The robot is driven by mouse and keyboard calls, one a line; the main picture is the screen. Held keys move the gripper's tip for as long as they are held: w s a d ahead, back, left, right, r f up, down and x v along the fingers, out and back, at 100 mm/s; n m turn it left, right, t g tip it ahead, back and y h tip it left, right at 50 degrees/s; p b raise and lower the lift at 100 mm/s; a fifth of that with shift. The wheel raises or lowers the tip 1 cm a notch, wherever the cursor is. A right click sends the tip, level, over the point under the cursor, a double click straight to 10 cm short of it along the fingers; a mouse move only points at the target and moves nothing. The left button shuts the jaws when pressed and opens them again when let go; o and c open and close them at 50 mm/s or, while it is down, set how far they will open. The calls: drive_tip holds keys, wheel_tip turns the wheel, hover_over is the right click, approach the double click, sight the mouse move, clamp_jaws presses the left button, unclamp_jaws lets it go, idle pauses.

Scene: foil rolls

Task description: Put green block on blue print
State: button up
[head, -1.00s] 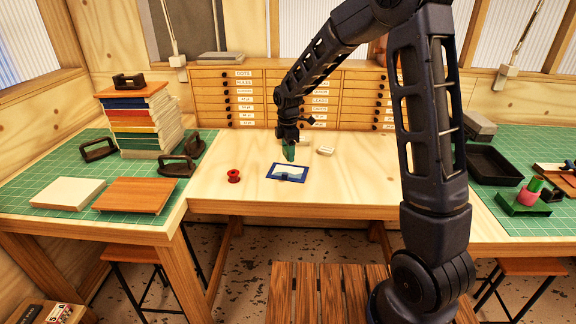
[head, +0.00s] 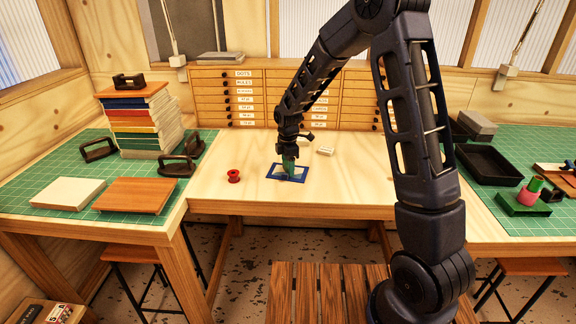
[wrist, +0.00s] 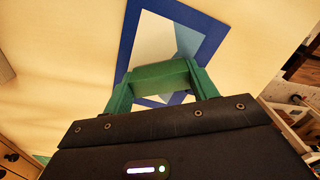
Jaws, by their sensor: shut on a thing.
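The green block (wrist: 160,76) is between the fingertips of my gripper (wrist: 160,88) in the wrist view, and my gripper is shut on it. In the head view my gripper (head: 289,165) points down over the print, and the green block is hard to tell apart from the fingers. The blue print (head: 273,173), a blue-bordered sheet with a pale picture, lies flat on the wooden table. It also shows in the wrist view (wrist: 205,45), partly covered by the block and fingers. I cannot tell whether the block touches the print.
A red spool (head: 233,176) stands left of the print. A small pale block (head: 326,150) lies behind it to the right. Drawers (head: 240,98) stand along the back. Side tables with green mats hold a book stack (head: 145,130) and a black tray (head: 489,165).

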drive_tip(key=o, duration=1)
wheel_tip(320, 180, up, 12)
drive_tip(key=s+d+r+m+t, duration=0.1)
drive_tip(key=s+d+r+m, duration=0.35)
drive_tip(key=d+r, duration=0.5)
drive_tip(key=s+d+r+m+t, duration=0.1)
drive_tip(key=s+d+m, duration=0.5)
drive_tip(key=s+d, duration=0.1)
drive_tip(key=s+d+r+m+t, duration=0.1)
drive_tip(key=s+d+m, duration=0.5)
drive_tip(key=s+d, duration=0.2)
drive_tip(key=s+d+r+m+t, duration=0.1)
drive_tip(key=s+d+m, duration=0.5)
drive_tip(key=s+d, duration=0.1)
drive_tip(key=shift+s+d+r+t, duration=0.15)
drive_tip(key=shift+d+r, duration=0.05)
drive_tip(key=shift+d, duration=0.2)
drive_tip(key=shift+s+d+r+t, duration=0.15)
drive_tip(key=shift+d, duration=0.2)
